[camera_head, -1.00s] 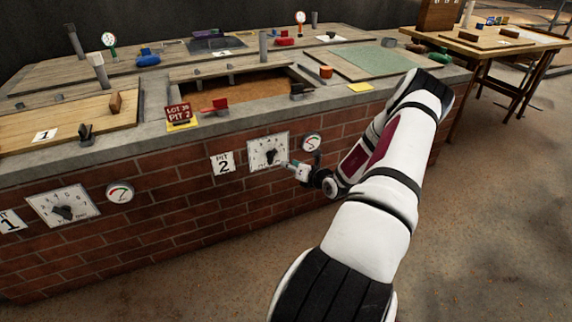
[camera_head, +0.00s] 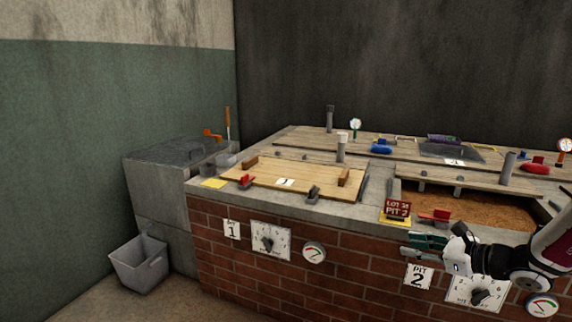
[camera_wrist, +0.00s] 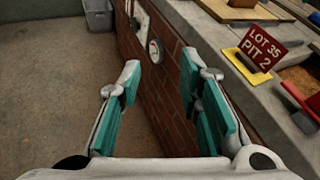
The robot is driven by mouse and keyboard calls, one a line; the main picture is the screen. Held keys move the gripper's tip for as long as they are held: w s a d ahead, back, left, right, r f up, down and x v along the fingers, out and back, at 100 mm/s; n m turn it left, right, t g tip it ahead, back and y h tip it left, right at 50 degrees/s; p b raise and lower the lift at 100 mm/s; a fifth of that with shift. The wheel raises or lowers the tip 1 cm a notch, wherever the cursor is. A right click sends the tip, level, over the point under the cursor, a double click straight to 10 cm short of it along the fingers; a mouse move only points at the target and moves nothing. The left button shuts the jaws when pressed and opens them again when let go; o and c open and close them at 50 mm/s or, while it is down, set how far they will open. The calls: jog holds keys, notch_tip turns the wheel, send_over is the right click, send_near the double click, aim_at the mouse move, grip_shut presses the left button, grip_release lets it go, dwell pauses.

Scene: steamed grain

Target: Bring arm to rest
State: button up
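My gripper (camera_head: 424,243) is at the lower right of the head view, in front of the brick wall of pit 2 and pointing left. In the wrist view its two teal-padded fingers (camera_wrist: 160,105) stand wide apart with nothing between them. Beyond them the wrist view shows floor and the brick wall. My arm comes in from the right edge of the head view; most of it is out of frame. The gripper overlaps the wall between the pit 2 sign (camera_head: 417,277) and the counter edge; I see no contact.
The brick counter (camera_head: 350,262) fills the right, with the pit 1 dial (camera_head: 271,241), the pit 2 dial (camera_head: 478,295) and gauges on its face. The red lot sign (camera_head: 397,208) stands on top near the gripper. A grey bin (camera_head: 139,265) stands on the floor at left.

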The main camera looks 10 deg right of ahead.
jog(key=s+a+r+n+g+y, duration=0.1)
jog(key=s+a+r+n+g, duration=0.25)
jog(key=a, duration=0.35)
jog(key=s+a+r+n+g+y, duration=0.1)
jog(key=s+a+r+n+g, duration=0.15)
jog(key=a+n, duration=0.35)
jog(key=s+a+r+n+g+y, duration=0.1)
jog(key=s+a+r+n+g, duration=0.15)
jog(key=a, duration=0.55)
jog(key=s+a+r+n+g+h, duration=0.2)
jog(key=s+a+n, duration=0.15)
jog(key=s, duration=0.35)
jog(key=s+a+r+n+g+h, duration=0.1)
jog(key=s+a+r+n, duration=0.2)
jog(key=s, duration=0.4)
jog(key=s+d+f+n+h, duration=0.1)
jog(key=s+d+n+h, duration=0.15)
jog(key=s+n, duration=0.4)
jog(key=s+d+n+h, duration=0.2)
jog(key=s+n+h, duration=0.15)
jog(key=s, duration=0.55)
notch_tip(320, 180, up, 29)
jog(key=t+p, duration=0.3)
jog(key=p, duration=2.4)
jog(key=shift+s+d+f+m+h, duration=0.15)
jog(key=shift+d+m+h, duration=0.2)
jog(key=shift+d+h, duration=0.05)
